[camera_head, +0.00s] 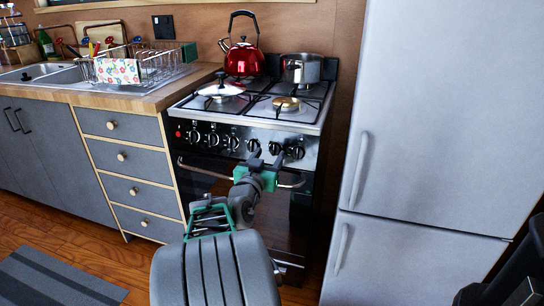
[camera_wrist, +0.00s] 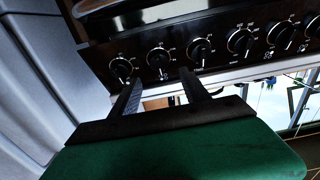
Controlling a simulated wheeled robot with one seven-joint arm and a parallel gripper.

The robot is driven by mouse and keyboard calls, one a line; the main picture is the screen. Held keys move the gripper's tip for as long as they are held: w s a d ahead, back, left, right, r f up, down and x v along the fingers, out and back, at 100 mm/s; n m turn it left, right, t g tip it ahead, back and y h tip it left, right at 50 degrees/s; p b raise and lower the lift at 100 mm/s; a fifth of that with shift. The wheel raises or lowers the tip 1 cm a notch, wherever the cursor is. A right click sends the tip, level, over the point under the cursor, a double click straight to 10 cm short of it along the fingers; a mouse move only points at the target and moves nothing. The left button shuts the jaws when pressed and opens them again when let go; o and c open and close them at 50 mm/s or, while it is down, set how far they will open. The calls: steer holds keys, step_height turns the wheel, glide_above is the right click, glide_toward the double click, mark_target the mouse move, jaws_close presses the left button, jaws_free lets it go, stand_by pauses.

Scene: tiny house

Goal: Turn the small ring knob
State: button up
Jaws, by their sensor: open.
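A row of several black knobs with white markings runs along the stove's front panel (camera_head: 222,141). None can be told apart as the small ring knob by its label. My gripper (camera_head: 266,160) is in front of the panel, just below the right-hand knobs. In the wrist view my gripper (camera_wrist: 162,78) is open, its two dark fingers apart with nothing between them. One knob (camera_wrist: 158,57) lies beyond the gap between the fingertips; it appears to be the second from the right (camera_head: 275,149). The end knob (camera_wrist: 122,68) is beside it. Contact with the panel cannot be told.
The oven handle (camera_head: 292,185) runs below the knobs, close to my gripper. A red kettle (camera_head: 243,60), a steel pot (camera_head: 302,69) and a lidded pan (camera_head: 221,90) stand on the stove. A tall fridge (camera_head: 430,120) is close on the right. Drawers (camera_head: 125,157) are on the left.

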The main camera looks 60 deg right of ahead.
mark_target(274, 148)
steer(key=d, duration=0.4)
steer(key=shift+w, duration=0.35)
jaws_close()
